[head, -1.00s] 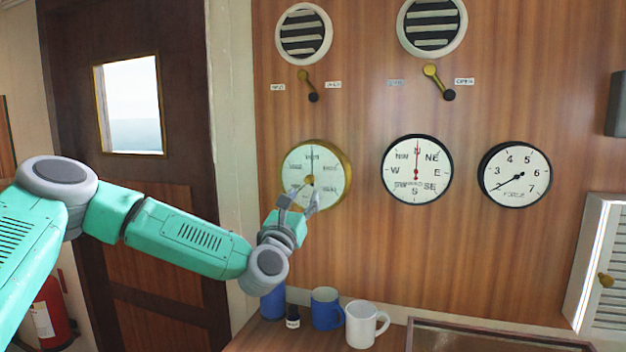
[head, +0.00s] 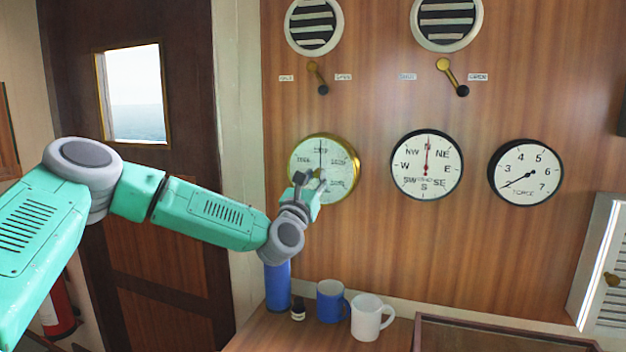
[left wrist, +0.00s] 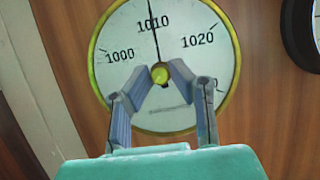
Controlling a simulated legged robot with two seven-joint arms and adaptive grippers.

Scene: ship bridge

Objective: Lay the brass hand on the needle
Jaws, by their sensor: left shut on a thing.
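The barometer (head: 340,187) is a white dial in a brass rim on the wood wall. Its dark needle (left wrist: 155,35) points almost straight up, close to the 1010 mark. A round brass knob (left wrist: 160,74) sits at the dial's centre. My left gripper (head: 313,180) reaches the dial from below. In the left wrist view, its two fingertips (left wrist: 160,80) close on the knob from both sides. I cannot make out the brass hand apart from the needle and knob. My fingers cover part of the lower dial. My right gripper is not in view.
A compass dial (head: 427,188) and a force dial (head: 505,185) hang to the right. Two levers (head: 452,76) and vents (head: 447,22) are above. Blue and white mugs (head: 366,325) and a blue cylinder (head: 278,288) stand on the counter below.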

